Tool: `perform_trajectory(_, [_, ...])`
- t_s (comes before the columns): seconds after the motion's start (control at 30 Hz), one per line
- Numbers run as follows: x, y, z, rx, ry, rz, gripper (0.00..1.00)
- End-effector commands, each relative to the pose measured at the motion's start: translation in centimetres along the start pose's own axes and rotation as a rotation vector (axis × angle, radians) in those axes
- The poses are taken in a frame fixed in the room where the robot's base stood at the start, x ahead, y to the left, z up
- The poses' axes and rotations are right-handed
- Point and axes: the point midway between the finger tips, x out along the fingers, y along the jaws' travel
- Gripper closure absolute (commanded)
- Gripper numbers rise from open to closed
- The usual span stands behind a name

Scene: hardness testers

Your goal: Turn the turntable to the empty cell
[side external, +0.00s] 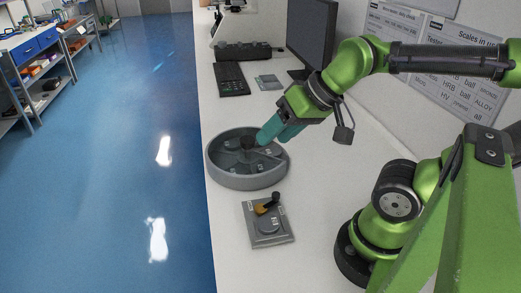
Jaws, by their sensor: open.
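The round grey turntable (218,179) stands on the white bench near its left edge. Its inside is split into wedge cells with small labels, and a dark knob (247,142) rises at its middle. My gripper (262,138) has teal fingers and is open. It reaches in from the upper right, with its fingertips beside the knob; I cannot tell whether they touch it. The fingers hide part of the turntable's far right side. Which cell is empty is too small to tell.
A small grey plate with a dark-handled lever (268,232) lies in front of the turntable. Behind are a keyboard (231,79), a dark long device (243,51) and a monitor (311,33). A wall with posters bounds the right. The bench's left edge is close to the turntable.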

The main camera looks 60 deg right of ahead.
Motion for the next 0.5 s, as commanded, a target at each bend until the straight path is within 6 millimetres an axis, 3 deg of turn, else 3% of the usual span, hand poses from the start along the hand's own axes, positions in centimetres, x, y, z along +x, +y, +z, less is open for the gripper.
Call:
perform_trajectory(0.17, [1.4,0.5,-0.1,0.024,-0.057,0.022,0.25])
perform_trajectory(0.37, [3.9,1.9,-5.7,0.184,-0.164,0.096,0.25])
perform_trajectory(0.5, [6.0,4.3,-10.3,0.393,-0.237,0.201,0.25])
